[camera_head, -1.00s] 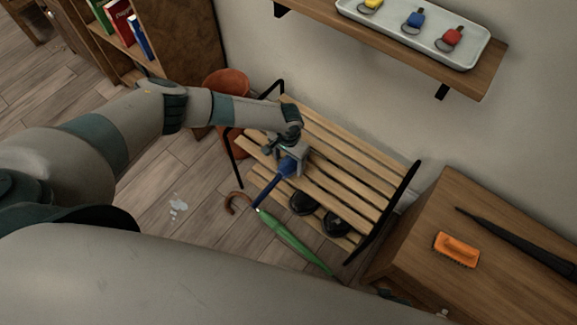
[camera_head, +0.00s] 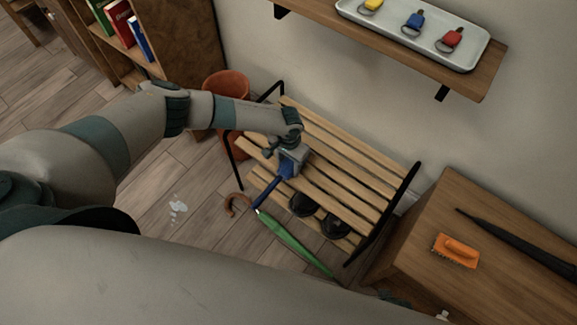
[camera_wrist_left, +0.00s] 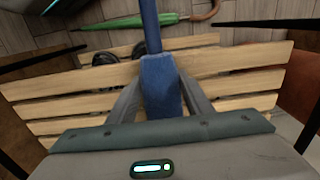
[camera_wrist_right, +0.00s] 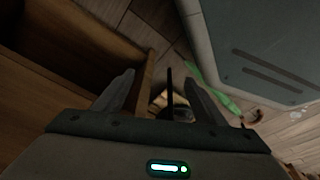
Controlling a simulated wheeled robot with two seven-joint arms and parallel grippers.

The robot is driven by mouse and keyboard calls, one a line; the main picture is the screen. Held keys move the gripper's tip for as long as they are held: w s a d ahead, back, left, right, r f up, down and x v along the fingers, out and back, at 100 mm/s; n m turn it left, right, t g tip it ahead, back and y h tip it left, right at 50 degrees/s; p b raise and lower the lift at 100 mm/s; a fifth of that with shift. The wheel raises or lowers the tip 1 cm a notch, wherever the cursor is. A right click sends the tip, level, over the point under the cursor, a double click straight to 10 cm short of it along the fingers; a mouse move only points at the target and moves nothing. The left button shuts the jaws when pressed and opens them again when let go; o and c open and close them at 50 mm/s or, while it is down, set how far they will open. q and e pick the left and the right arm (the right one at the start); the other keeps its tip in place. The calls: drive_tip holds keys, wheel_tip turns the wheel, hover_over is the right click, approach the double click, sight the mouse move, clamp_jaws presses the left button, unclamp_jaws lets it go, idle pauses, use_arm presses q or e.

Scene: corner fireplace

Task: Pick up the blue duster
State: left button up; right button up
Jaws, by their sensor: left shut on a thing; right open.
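The blue duster (camera_head: 270,191) is in my left gripper (camera_head: 292,160), over the front part of the slatted wooden bench (camera_head: 345,178). In the left wrist view, the thick blue part of the duster (camera_wrist_left: 161,88) sits between the two fingers, which are shut on it. Its thinner blue shaft runs away from the gripper toward the bench's front edge and the floor. Whether the duster touches the bench is hard to tell. My right gripper shows in the right wrist view (camera_wrist_right: 164,95), open and empty beside a wooden cabinet (camera_wrist_right: 85,35).
Black shoes (camera_head: 302,204) sit under the slats. An orange brush (camera_head: 456,250) and a dark long item (camera_head: 520,242) lie on the wooden cabinet. A terracotta pot (camera_head: 226,84) stands behind my left arm.

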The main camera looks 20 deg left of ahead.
use_arm(q)
drive_tip(key=shift+r, duration=0.45)
wheel_tip(320, 180, up, 4)
drive_tip(key=shift+f, duration=0.2)
drive_tip(key=s+d+r+p, duration=0.1)
drive_tip(key=s+d+r, duration=0.5)
drive_tip(key=s, duration=0.3)
drive_tip(key=shift+d+r, duration=0.25)
drive_tip(key=shift+d, duration=0.45)
use_arm(e)
drive_tip(key=shift+s+f, duration=0.15)
drive_tip(key=shift+f, duration=0.75)
drive_tip(key=shift+a+r, duration=0.1)
